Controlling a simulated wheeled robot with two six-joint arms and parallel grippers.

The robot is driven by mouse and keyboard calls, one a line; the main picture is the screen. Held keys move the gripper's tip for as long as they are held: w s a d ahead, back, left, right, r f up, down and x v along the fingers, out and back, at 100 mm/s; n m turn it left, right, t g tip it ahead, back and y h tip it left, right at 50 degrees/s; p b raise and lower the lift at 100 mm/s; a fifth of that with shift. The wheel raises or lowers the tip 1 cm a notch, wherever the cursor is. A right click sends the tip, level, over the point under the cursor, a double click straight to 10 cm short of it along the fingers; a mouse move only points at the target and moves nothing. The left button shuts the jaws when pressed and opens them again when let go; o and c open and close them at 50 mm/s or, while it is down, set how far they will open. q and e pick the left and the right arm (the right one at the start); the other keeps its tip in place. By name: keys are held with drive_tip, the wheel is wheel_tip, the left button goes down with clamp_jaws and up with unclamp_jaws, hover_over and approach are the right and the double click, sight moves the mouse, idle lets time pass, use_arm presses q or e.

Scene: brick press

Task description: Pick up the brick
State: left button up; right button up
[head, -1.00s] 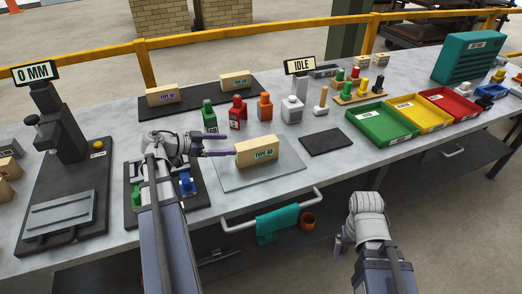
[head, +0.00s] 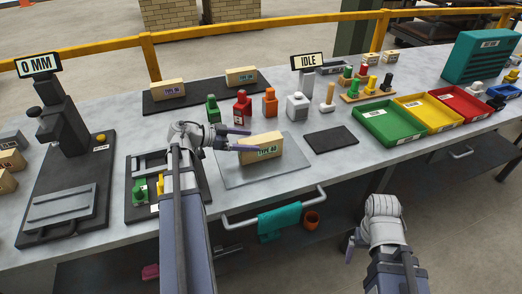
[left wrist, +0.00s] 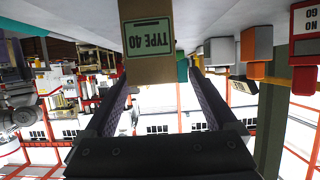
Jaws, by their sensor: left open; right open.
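The brick (head: 262,147) is a tan block with a green "TYPE 40" label, standing on a grey plate (head: 236,172) in the middle of the bench. In the left wrist view the brick (left wrist: 150,60) shows upside down at the top, just beyond the fingertips. My left gripper (head: 244,140) is open at the brick's left end, its fingers pointing right; the left wrist view shows the two fingers (left wrist: 157,85) spread, with the brick's near end at the gap between their tips. Contact cannot be told. My right gripper (head: 352,244) is low in front of the bench, away from the brick.
Two labelled bricks lie on a dark mat (head: 205,91) at the back. A press (head: 62,118) stands left. A dark pad (head: 331,139) and coloured trays (head: 390,125) are to the right. A handle (head: 275,208) runs along the front edge.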

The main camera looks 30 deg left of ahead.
sight(260, 143)
use_arm(q)
drive_tip(key=b+x, duration=0.1)
drive_tip(key=x, duration=0.2)
drive_tip(key=b+x, duration=0.1)
drive_tip(key=shift+d+f+b, duration=0.3)
drive_tip(key=shift+d+f, duration=0.05)
drive_tip(key=shift+f, duration=0.15)
drive_tip(key=shift+w+d, duration=0.1)
drive_tip(key=shift+w, duration=0.05)
drive_tip(key=c, duration=1.3)
